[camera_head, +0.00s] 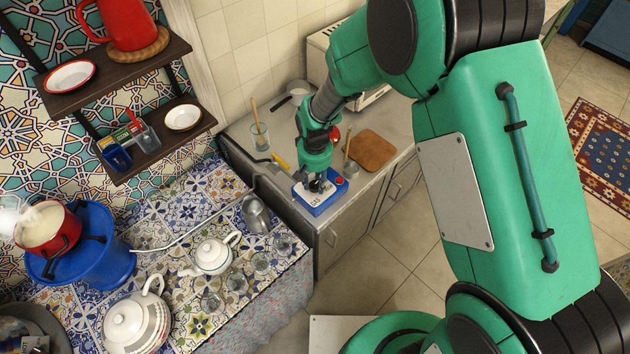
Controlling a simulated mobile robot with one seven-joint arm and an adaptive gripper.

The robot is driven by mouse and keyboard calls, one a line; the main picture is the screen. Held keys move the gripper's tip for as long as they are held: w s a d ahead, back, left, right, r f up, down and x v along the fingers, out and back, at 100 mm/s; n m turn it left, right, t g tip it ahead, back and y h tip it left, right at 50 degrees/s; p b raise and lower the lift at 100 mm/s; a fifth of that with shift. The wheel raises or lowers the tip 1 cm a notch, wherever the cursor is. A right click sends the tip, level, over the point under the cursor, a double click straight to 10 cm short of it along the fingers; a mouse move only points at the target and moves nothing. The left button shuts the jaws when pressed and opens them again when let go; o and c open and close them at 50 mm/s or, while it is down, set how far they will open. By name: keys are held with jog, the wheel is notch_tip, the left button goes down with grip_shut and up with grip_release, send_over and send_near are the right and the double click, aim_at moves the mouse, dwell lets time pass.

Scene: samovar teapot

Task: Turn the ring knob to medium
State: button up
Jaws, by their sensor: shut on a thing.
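A small blue control box (318,206) with a white top and a red button (340,181) sits near the front edge of the grey counter. My gripper (318,187) points down onto the top of this box, with its fingers shut on a dark knob there. I take this to be the ring knob; it is mostly hidden by the fingers, and its setting cannot be read. A red pot (47,232), steaming, stands on a blue burner stand (105,262) at the far left.
On the counter (283,128), a wooden board (372,150) and a glass with a stick (260,136) stand near my arm. The tiled table (180,215) holds a white teapot (212,255), a larger pot (135,322) and several glasses. Shelves hang at upper left.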

aim_at(315, 185)
jog(key=shift+m, duration=1.2)
jog(key=o, duration=1.2)
jog(key=shift+c, duration=0.2)
jog(key=shift+r, duration=0.2)
notch_tip(315, 185, up, 12)
jog(key=shift+f, duration=0.15)
jog(key=shift+c, duration=0.5)
